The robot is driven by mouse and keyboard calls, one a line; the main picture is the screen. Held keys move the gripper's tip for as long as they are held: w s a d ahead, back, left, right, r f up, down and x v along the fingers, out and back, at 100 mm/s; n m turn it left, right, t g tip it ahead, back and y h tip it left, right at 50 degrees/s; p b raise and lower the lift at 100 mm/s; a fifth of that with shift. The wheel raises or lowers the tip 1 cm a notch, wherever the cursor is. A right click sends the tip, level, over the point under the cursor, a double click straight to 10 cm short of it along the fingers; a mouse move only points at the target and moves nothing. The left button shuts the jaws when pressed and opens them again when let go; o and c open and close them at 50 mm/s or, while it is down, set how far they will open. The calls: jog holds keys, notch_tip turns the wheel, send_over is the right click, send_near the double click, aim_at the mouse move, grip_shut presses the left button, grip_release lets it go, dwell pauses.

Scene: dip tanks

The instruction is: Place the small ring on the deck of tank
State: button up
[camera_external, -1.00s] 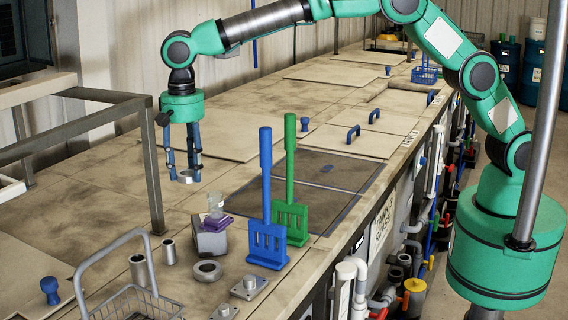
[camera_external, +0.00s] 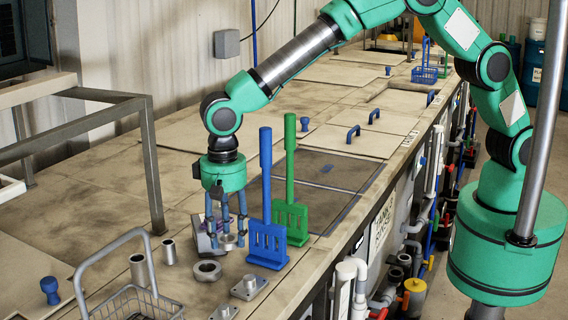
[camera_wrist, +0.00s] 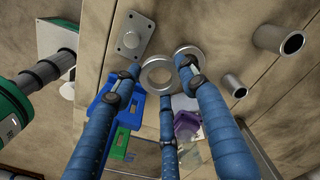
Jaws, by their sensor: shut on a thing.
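My three-fingered gripper (camera_external: 226,240) is shut on the small grey ring (camera_external: 229,246) above the pale, stained deck (camera_external: 186,292). In the wrist view the small ring (camera_wrist: 158,58) sits between the blue fingertips of my gripper (camera_wrist: 165,78). A larger grey ring (camera_external: 208,279) lies on the deck to the front left of the held ring; it shows partly behind it in the wrist view (camera_wrist: 190,47). I cannot tell the exact gap between the held ring and the deck.
Blue (camera_external: 266,250) and green (camera_external: 291,225) upright-handled racks stand right of my gripper. A grey block with a purple item (camera_external: 203,243) is partly hidden behind the fingers. Square flanged plates (camera_external: 249,288), short tubes (camera_external: 169,252) and a wire basket (camera_external: 135,305) are nearby.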

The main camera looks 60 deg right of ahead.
jog(key=shift+n, duration=0.9)
jog(key=s+f, duration=0.1)
jog(key=s+d+f, duration=0.1)
jog(key=s+f, duration=0.2)
jog(key=s, duration=0.1)
jog(key=shift+s+d+f, duration=0.25)
jog(key=shift+d+f, duration=0.1)
jog(key=shift+f, duration=0.05)
jog(key=shift+w, duration=0.1)
jog(key=p, duration=0.3)
send_over(188, 292)
jog(key=shift+d+f, duration=0.25)
jog(key=shift+f, duration=0.45)
jog(key=shift+a, duration=0.1)
jog(key=shift+w+a, duration=0.1)
jog(key=shift+a, duration=0.05)
jog(key=shift+f+p, duration=0.55)
jog(key=shift+f, duration=1.25)
jog(key=shift+f, duration=0.15)
